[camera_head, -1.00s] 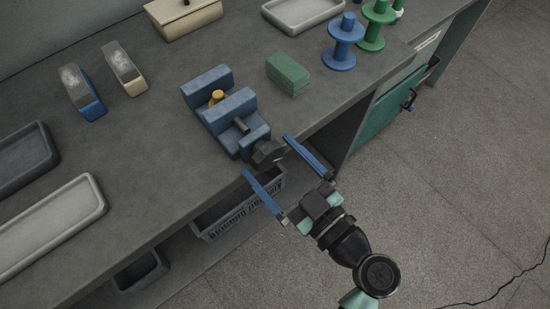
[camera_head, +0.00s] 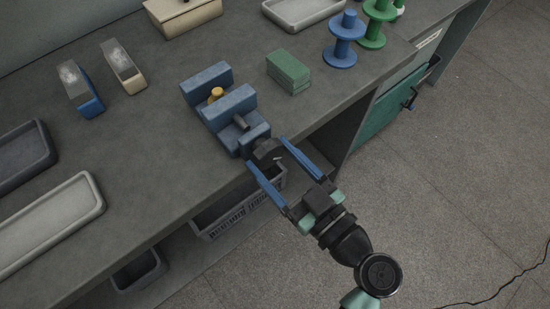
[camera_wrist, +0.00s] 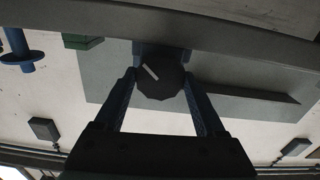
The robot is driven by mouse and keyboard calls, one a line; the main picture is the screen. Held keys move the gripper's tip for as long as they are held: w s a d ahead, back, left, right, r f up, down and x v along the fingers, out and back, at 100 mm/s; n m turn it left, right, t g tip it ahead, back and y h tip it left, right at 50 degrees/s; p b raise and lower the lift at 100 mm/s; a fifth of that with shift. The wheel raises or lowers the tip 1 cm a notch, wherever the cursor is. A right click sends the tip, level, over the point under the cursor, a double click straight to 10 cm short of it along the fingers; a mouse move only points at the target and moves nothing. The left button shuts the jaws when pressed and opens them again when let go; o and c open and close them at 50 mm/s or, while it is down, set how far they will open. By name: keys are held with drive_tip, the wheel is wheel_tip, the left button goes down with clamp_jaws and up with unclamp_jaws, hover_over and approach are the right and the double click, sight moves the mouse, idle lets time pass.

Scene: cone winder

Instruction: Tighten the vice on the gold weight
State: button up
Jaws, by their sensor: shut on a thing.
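The blue vice (camera_head: 229,108) stands near the front edge of the workbench. The gold weight (camera_head: 215,94) sits between its two jaws; whether both jaws touch it cannot be told. The vice's dark knob (camera_head: 267,152) faces the bench's front edge. It also shows in the wrist view (camera_wrist: 159,83), with a pale mark slanting across its face. My gripper (camera_head: 266,152) is in front of the vice, its two blue fingers on either side of the knob and shut on it. In the wrist view the fingers (camera_wrist: 160,85) flank the knob.
A green block (camera_head: 288,70) lies right of the vice, with blue (camera_head: 343,45) and green spools (camera_head: 376,22) beyond. Two block-like tools (camera_head: 122,68) and trays (camera_head: 50,225) are at left. A grey basket (camera_head: 225,215) sits below the bench edge.

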drive_tip(key=shift+m, duration=0.4)
drive_tip(key=o, duration=1.3)
drive_tip(key=b+v, duration=0.1)
drive_tip(key=v, duration=1.2)
